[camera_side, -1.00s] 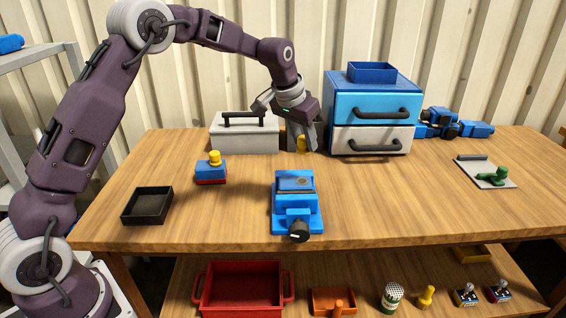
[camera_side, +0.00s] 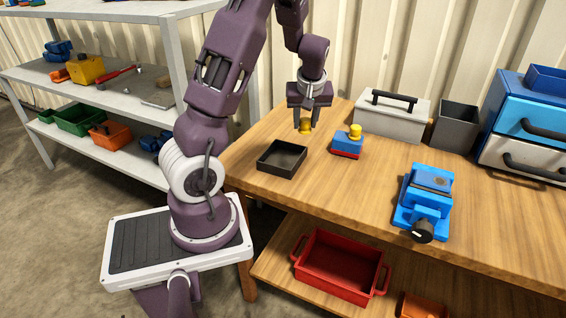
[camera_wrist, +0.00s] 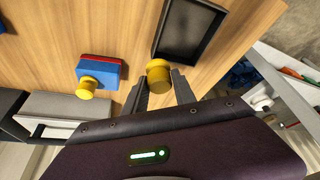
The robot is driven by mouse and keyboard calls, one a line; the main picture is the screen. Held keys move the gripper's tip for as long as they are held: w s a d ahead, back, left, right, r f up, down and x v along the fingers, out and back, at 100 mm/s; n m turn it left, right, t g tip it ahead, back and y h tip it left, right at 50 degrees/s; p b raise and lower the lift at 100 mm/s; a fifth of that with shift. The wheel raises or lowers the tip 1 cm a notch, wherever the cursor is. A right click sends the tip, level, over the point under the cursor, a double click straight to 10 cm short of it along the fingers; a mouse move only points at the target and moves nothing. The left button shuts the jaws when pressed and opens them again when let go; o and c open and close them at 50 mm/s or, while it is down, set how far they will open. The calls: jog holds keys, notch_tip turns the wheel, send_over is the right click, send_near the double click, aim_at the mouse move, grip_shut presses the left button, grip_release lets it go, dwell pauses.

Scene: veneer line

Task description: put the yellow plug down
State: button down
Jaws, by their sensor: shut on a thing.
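My gripper (camera_side: 305,122) is shut on a yellow plug (camera_side: 305,127) and holds it in the air above the workbench. In the side view the plug is just behind and right of the black tray (camera_side: 282,158). In the wrist view the plug (camera_wrist: 158,75) is between my fingertips, and the empty black tray (camera_wrist: 190,32) lies beyond it. That pair also shows in the wrist view, the plug (camera_wrist: 87,87) against the block (camera_wrist: 100,70).
A grey toolbox (camera_side: 390,117) and an open dark bin (camera_side: 457,127) stand at the back. A blue vise (camera_side: 423,200) is at the right front, with drawers (camera_side: 525,130) behind it.

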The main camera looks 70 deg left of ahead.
aim_at(281, 160)
jog(key=s+a+f+n+g, duration=0.1)
jog(key=s+a+n, duration=0.15)
jog(key=s, duration=0.35)
jog(key=f, duration=0.6)
jog(key=d+f, duration=0.1)
jog(key=f, duration=0.2)
jog(key=shift+f, duration=0.25)
jog(key=shift+f, duration=0.15)
jog(key=c, duration=1)
grip_release()
